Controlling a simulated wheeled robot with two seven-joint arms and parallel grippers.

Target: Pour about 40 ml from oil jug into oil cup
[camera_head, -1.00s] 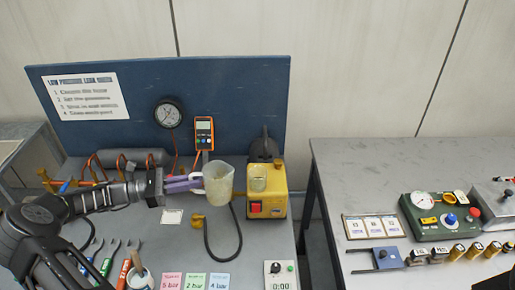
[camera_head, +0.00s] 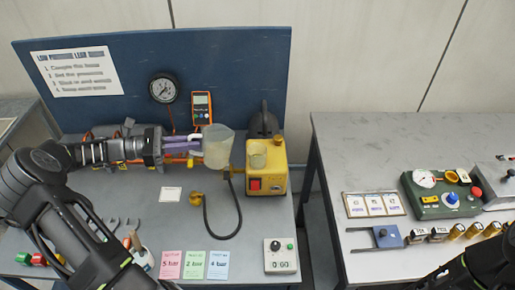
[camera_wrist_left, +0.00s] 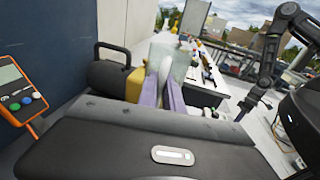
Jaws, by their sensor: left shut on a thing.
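The oil jug (camera_head: 217,150) is a translucent pale beaker, held in the air just left of the yellow pump. It is close to upright, and its liquid level is hard to tell. My left gripper (camera_head: 198,146) has purple fingers shut on the jug's left side. The jug (camera_wrist_left: 178,62) also shows beyond the fingers in the left wrist view. The oil cup (camera_head: 258,158) is a small clear cup with yellowish contents on top of the yellow pump (camera_head: 280,181). The jug is to the left of the cup and apart from it.
A black hose (camera_head: 239,215) loops in front of the pump. A gauge (camera_head: 163,88) and an orange meter (camera_head: 202,106) are at the blue back panel (camera_head: 240,70). Coloured cards (camera_head: 194,265) and a timer box (camera_head: 281,256) lie at the front. A gap separates the right table (camera_head: 360,150).

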